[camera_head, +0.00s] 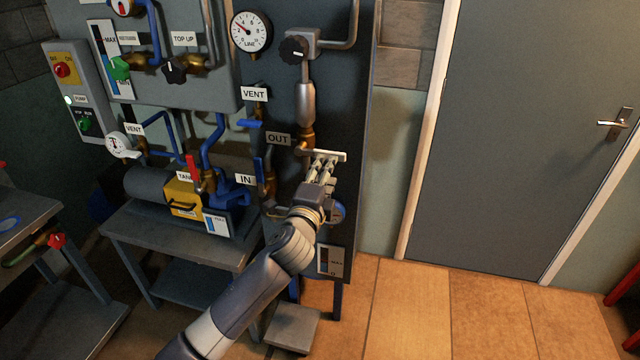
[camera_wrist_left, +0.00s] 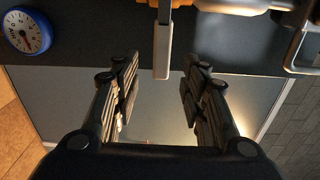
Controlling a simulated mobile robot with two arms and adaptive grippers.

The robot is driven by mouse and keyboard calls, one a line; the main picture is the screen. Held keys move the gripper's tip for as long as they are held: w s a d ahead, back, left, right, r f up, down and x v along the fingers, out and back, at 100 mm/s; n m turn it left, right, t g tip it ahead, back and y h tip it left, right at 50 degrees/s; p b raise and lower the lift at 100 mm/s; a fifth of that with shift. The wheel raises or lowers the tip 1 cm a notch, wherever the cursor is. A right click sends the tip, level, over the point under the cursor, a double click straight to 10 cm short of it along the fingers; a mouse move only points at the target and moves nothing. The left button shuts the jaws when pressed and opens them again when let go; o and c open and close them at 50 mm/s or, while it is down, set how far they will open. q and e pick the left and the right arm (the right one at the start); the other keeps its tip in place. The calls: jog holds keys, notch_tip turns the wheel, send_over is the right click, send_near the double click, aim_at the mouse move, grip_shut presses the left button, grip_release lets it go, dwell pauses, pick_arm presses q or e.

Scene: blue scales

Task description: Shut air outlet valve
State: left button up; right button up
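The outlet valve, a brass fitting with a pale lever (camera_head: 335,155), is beside the OUT label (camera_head: 278,139) on the dark panel in the head view. Its lever sticks out sideways to the right, nearly level. My left gripper (camera_head: 324,164) is right at this lever, its fingers pointing up and away from me. In the left wrist view the lever (camera_wrist_left: 163,50) comes down between the fingertips of my open left gripper (camera_wrist_left: 160,68), with a gap on both sides. The fingers partly cover the lever in the head view. My right gripper is in neither view.
A round gauge (camera_head: 251,32) and a black knob (camera_head: 294,50) are above the valve. A blue lever (camera_head: 259,170) by the IN label is just left of my gripper. A blue dial (camera_wrist_left: 27,31) shows in the wrist view.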

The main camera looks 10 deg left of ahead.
pick_arm(q)
jog(key=shift+s+a, duration=0.1)
jog(key=shift+s, duration=2)
jog(key=s+a+f+n+g, duration=0.2)
jog(key=f+g, duration=0.1)
jog(key=f, duration=1)
jog(key=s+a+f+n+g, duration=0.1)
jog(key=f+n+g, duration=0.1)
jog(key=f, duration=1.1)
jog(key=s+a+f+n+g, duration=0.2)
jog(key=s+f, duration=0.5)
jog(key=f, duration=0.4)
jog(key=s+a+f+n+g, duration=0.2)
jog(key=s+f+g, duration=0.1)
jog(key=s+f, duration=0.55)
jog(key=s+f+n+g, duration=0.2)
jog(key=s+f, duration=0.5)
jog(key=s, duration=0.6)
jog(key=s+a+f+n+g, duration=0.1)
jog(key=s+f+n+g, duration=0.1)
jog(key=s+f, duration=0.5)
jog(key=s+f+n+g, duration=0.3)
jog(key=s+f, duration=0.4)
jog(key=s, duration=1.2)
jog(key=shift+s+a+n+y, duration=0.2)
jog(key=shift+a+n+y, duration=0.15)
jog(key=shift+n, duration=0.25)
